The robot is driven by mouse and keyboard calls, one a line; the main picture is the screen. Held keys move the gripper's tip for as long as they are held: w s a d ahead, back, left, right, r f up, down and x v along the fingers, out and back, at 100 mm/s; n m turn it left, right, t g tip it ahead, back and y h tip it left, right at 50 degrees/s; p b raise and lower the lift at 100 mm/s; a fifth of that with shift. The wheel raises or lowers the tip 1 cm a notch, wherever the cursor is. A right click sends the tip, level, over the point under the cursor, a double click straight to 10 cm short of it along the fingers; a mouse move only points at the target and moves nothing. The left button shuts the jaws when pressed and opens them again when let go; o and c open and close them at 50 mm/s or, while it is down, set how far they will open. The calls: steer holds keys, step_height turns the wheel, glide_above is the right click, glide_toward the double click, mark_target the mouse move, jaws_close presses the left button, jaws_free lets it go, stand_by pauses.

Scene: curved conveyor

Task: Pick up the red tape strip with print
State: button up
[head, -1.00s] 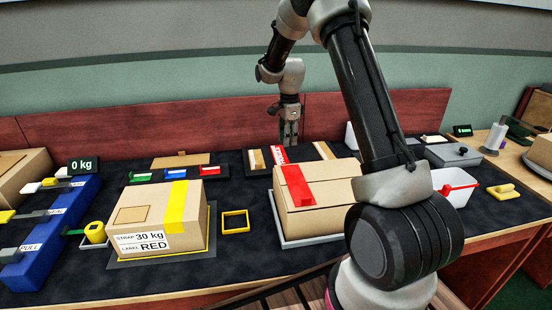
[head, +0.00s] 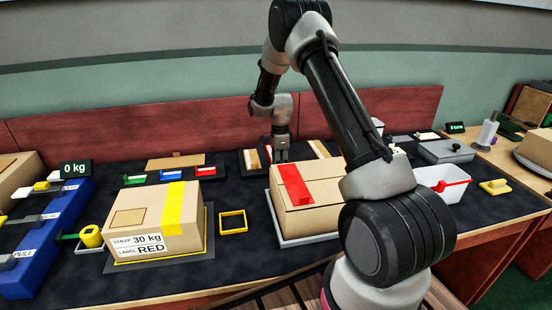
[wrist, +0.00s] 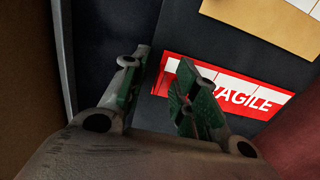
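The red tape strip with white "FRAGILE" print (wrist: 245,98) lies flat in a dark tray in the wrist view. A white band runs along its upper edge. My gripper (wrist: 165,57) is open, its two fingers apart. The right finger overlaps the strip and hides part of the print. The strip's left end shows in the gap between the fingers, and nothing is held. In the head view my gripper (head: 280,153) is low over the back tray behind the right box, and it largely hides the strip there.
A tan strip (wrist: 268,22) lies beside the red one in the tray. A carton with red tape (head: 315,205) stands in front of my gripper. A yellow-taped carton (head: 150,225) stands at left. A red back wall (head: 200,130) rises close behind.

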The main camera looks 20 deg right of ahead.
jaws_close()
